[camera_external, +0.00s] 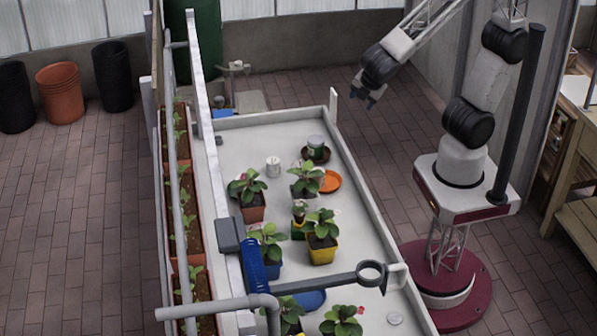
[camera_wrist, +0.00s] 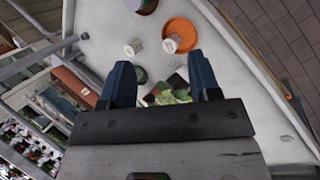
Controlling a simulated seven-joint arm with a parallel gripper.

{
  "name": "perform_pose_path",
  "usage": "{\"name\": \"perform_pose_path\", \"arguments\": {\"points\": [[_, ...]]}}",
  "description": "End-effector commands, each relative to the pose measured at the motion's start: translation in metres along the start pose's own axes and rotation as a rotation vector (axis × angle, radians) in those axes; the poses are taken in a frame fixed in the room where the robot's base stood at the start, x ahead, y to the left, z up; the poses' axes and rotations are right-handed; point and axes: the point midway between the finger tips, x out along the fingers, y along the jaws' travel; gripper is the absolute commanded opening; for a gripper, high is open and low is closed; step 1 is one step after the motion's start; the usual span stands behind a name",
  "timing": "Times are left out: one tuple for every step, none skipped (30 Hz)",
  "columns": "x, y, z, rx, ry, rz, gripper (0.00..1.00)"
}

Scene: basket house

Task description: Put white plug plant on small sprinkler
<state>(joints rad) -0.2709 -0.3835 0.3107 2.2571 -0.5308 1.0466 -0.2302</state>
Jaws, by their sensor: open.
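My gripper (camera_external: 369,98) is open and empty, raised above the far right side of the planting table. In the wrist view its two blue-grey fingers (camera_wrist: 162,84) stand apart, with leafy plants far below between them. The orange saucer also shows in the wrist view (camera_wrist: 182,32). I cannot tell which thing is the small sprinkler.
The white table (camera_external: 233,146) has a raised rim. A grey pipe (camera_external: 320,283) crosses the front.

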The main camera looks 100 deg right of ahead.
Motion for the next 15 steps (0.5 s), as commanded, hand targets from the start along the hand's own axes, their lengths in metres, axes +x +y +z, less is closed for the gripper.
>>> {"name": "perform_pose_path", "arguments": {"points": [[-0.003, -0.001, 0.018, 0.073, 0.024, -0.028, 0.57], [-0.004, -0.003, 0.026, 0.116, 0.037, -0.048, 0.57], [-0.007, -0.006, 0.038, 0.175, 0.057, -0.073, 0.57], [-0.008, -0.008, 0.046, 0.219, 0.070, -0.093, 0.57], [-0.010, -0.011, 0.054, 0.262, 0.085, -0.112, 0.57], [-0.012, -0.014, 0.065, 0.321, 0.104, -0.137, 0.57], [-0.014, -0.017, 0.072, 0.364, 0.119, -0.155, 0.57], [-0.015, -0.020, 0.080, 0.409, 0.133, -0.173, 0.57], [-0.017, -0.024, 0.089, 0.466, 0.153, -0.198, 0.57], [-0.019, -0.027, 0.096, 0.508, 0.166, -0.215, 0.57], [-0.020, -0.030, 0.102, 0.548, 0.180, -0.232, 0.57], [-0.022, -0.034, 0.110, 0.599, 0.198, -0.253, 0.57], [-0.023, -0.037, 0.114, 0.635, 0.212, -0.268, 0.57], [-0.024, -0.040, 0.119, 0.668, 0.223, -0.283, 0.57], [-0.026, -0.043, 0.124, 0.708, 0.237, -0.300, 0.57]]}}
